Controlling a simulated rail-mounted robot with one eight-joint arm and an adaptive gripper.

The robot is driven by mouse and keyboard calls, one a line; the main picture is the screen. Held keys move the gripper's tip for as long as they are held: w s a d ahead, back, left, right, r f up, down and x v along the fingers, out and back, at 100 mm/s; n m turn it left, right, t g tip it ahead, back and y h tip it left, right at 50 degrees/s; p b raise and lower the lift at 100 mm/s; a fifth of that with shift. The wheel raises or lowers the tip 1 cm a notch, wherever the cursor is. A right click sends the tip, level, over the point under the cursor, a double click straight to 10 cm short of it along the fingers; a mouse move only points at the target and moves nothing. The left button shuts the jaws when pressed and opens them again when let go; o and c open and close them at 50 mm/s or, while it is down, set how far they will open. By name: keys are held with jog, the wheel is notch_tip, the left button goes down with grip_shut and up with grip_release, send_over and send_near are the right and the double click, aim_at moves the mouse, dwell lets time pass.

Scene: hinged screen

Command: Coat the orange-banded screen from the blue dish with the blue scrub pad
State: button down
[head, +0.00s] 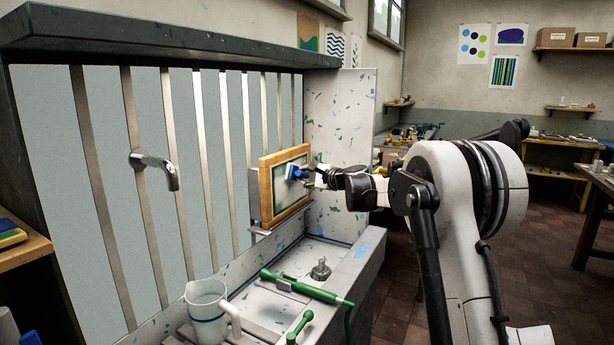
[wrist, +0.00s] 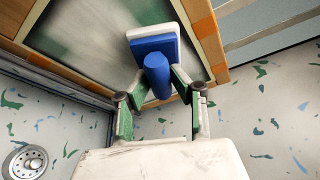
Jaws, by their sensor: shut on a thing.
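The orange-banded screen (head: 265,195) stands upright in the wash-out booth, with a wooden frame and a pale mesh showing dark greenish smears. Its orange-edged frame (wrist: 207,35) and mesh (wrist: 80,30) fill the top of the wrist view. My gripper (head: 314,176) is in front of the screen, shut on the handle of the blue scrub pad (head: 292,172). In the wrist view my gripper (wrist: 160,85) has its fingers either side of the blue handle (wrist: 156,70). The pad's pale face is at the mesh; I cannot tell whether it touches. I cannot make out the blue dish.
A speckled sink (head: 250,305) lies below the screen, with a drain (head: 320,270). A green spray wand (head: 300,287) and a white jug (head: 208,312) are there. A tap (head: 155,168) juts from the slatted back wall. A speckled side panel (head: 340,130) stands right of the screen.

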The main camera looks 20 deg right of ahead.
jog(key=shift+s+a+b, duration=0.6)
jog(key=shift+s+a, duration=3.05)
jog(key=shift+s, duration=0.25)
jog(key=shift+d, duration=0.1)
jog(key=shift+s+d, duration=2)
jog(key=shift+d, duration=0.1)
jog(key=shift+s+d, duration=0.1)
jog(key=shift+s+d, duration=0.95)
jog(key=shift+d, duration=0.05)
